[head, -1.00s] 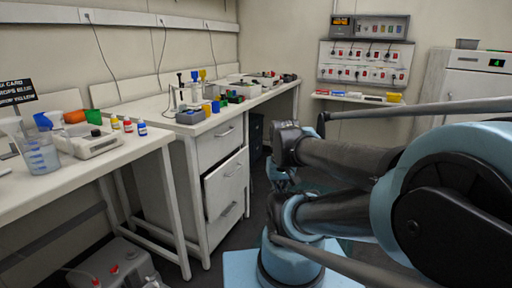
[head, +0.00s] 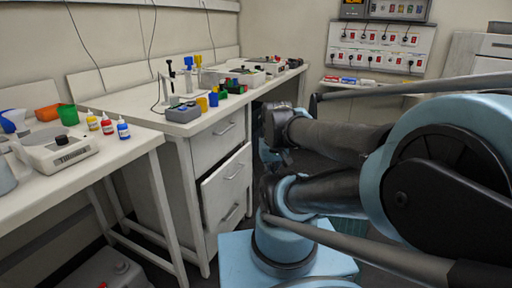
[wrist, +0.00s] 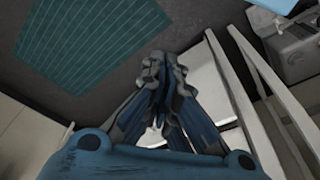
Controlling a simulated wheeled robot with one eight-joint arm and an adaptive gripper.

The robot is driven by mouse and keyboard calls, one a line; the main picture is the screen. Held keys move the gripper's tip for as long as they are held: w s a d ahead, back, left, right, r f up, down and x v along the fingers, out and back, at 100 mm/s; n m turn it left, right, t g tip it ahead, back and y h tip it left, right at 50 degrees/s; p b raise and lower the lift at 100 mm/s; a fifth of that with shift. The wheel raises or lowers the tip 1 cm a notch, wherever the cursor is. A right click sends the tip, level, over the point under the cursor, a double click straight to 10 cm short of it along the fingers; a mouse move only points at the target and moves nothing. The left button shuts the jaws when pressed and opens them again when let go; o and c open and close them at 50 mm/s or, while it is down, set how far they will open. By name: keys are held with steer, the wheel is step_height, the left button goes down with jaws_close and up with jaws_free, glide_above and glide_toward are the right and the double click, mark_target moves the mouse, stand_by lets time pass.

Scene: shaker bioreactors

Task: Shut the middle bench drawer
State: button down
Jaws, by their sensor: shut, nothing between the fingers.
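The middle bench drawer (head: 224,186) is a pale front with a bar handle in the white bench cabinet. It stands out from the cabinet, with a dark gap at its side and top. The top drawer (head: 213,148) above it looks closed. In the wrist view my gripper (wrist: 158,68) is shut and empty, its dark fingers together. A pale panel lies behind and right of the fingers; I cannot tell which cabinet part it is, or whether the fingers touch it. In the head view my arm largely hides the gripper.
A grey-blue device (head: 184,112) and colored blocks stand on the cabinet top. The nearer table (head: 100,165) at left holds a balance (head: 62,150) and small bottles. A grey container (head: 108,272) is on the floor below. A teal grid mat (wrist: 95,42) lies on the dark floor.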

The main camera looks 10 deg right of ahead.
steer(key=w+d+r+m+y, duration=0.1)
steer(key=w+r+m+y, duration=0.15)
steer(key=w+m, duration=0.65)
steer(key=w+r+m+y, duration=0.2)
steer(key=w+r+m, duration=0.15)
steer(key=w, duration=0.95)
steer(key=w+d+f+m+t+y, duration=0.1)
steer(key=w+d+f+m+t, duration=0.1)
steer(key=w+d+f+m, duration=0.6)
steer(key=w+d+f+m+t+y, duration=0.15)
steer(key=w+d+f+m, duration=0.3)
steer(key=w, duration=0.65)
glide_toward(250, 150)
steer(key=shift+g, duration=0.25)
steer(key=shift+x, duration=2.1)
steer(key=shift+w+r, duration=0.1)
steer(key=shift+w, duration=0.1)
